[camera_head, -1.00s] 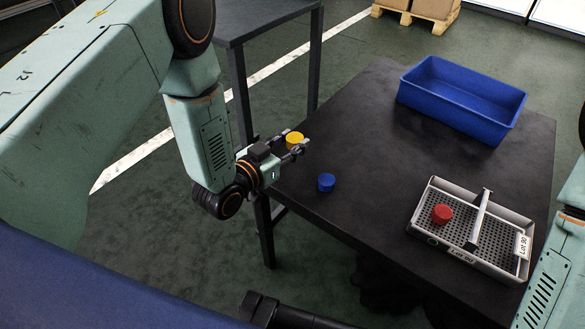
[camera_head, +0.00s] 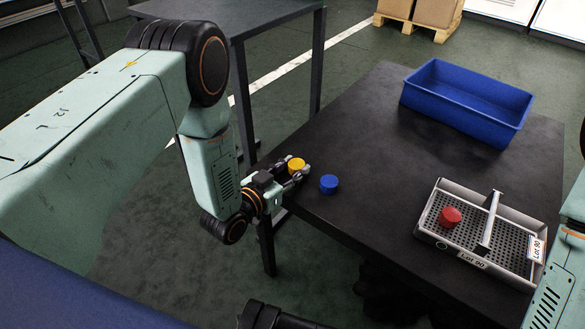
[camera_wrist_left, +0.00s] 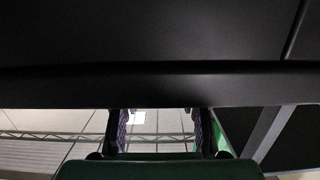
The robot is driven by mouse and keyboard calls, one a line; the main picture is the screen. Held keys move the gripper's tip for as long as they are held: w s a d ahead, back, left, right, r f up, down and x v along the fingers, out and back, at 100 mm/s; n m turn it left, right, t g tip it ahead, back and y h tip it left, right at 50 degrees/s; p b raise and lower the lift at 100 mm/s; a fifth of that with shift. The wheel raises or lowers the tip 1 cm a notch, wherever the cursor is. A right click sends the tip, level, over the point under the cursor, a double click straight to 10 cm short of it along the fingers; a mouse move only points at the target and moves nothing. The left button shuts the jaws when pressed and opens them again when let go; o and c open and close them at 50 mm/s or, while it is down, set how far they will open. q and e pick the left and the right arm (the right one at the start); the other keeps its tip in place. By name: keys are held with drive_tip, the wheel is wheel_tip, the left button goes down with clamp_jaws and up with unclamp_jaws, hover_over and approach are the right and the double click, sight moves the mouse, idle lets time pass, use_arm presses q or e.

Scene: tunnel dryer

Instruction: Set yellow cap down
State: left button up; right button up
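The yellow cap (camera_head: 296,164) is at the left edge of the dark table, between the fingers of my left gripper (camera_head: 297,174). The gripper is shut on it, low over the table edge; I cannot tell whether the cap touches the top. In the left wrist view both fingers (camera_wrist_left: 158,130) show apart, their tips hidden behind a dark edge, and the cap is not visible. The blue cap (camera_head: 329,184) stands on the table just right of the gripper, apart from it.
The dark table (camera_head: 385,165) has clear room in its middle. A blue bin (camera_head: 434,97) stands at the back. A perforated metal tray (camera_head: 510,262) holding a red cap (camera_head: 450,217) lies at the right. Another dark table (camera_head: 215,10) is behind.

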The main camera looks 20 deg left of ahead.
use_arm(q)
drive_tip(key=o, duration=0.5)
drive_tip(key=shift+f, duration=0.1)
drive_tip(key=p+v, duration=0.1)
drive_tip(key=v, duration=0.1)
drive_tip(key=p+v, duration=0.1)
drive_tip(key=v, duration=0.2)
drive_tip(key=p+v, duration=0.1)
drive_tip(key=v, duration=0.1)
drive_tip(key=shift+s+d+r, duration=0.2)
drive_tip(key=shift+s+r, duration=0.2)
drive_tip(key=shift+s, duration=0.05)
